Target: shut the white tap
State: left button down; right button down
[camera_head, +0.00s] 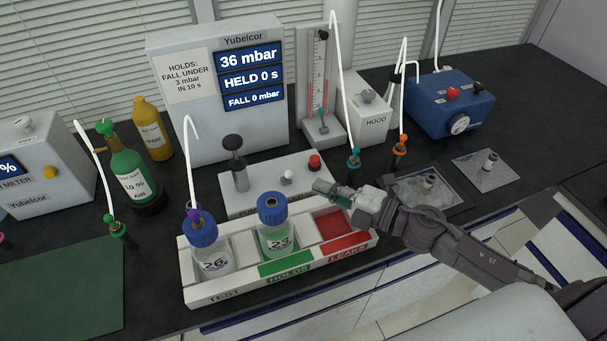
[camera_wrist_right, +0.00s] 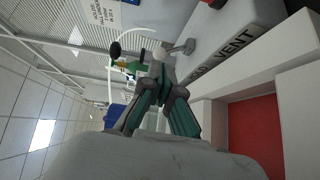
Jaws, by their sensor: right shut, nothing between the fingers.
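The white tap (camera_head: 287,177) is a small white knob on top of the low white panel box (camera_head: 262,192), between a black-knobbed plunger and a red button. My right gripper (camera_head: 324,188) is over the front right of this box, a little to the right of the tap and apart from it in the head view. Its fingers are shut with nothing between them. In the right wrist view the fingers (camera_wrist_right: 160,85) come together at the tips, and a pale tap-like lever (camera_wrist_right: 183,47) stands beyond them near the word VENT. My left gripper is not in view.
In front is a white rack (camera_head: 215,291) with bottle 26 (camera_head: 211,257), bottle 24 (camera_head: 277,238) and an empty red LEAKS bay (camera_head: 333,224) below my gripper. The black plunger (camera_head: 234,160) and red button (camera_head: 315,162) flank the tap. The display (camera_head: 250,77) reads 36 mbar.

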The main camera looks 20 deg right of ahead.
aim_at(288, 177)
jog(key=p+x, duration=0.1)
jog(key=x, duration=0.3)
jog(key=shift+r, duration=0.15)
jog(key=shift+w+a, duration=0.4)
jog(key=shift+w, duration=0.05)
jog(key=shift+p, duration=0.3)
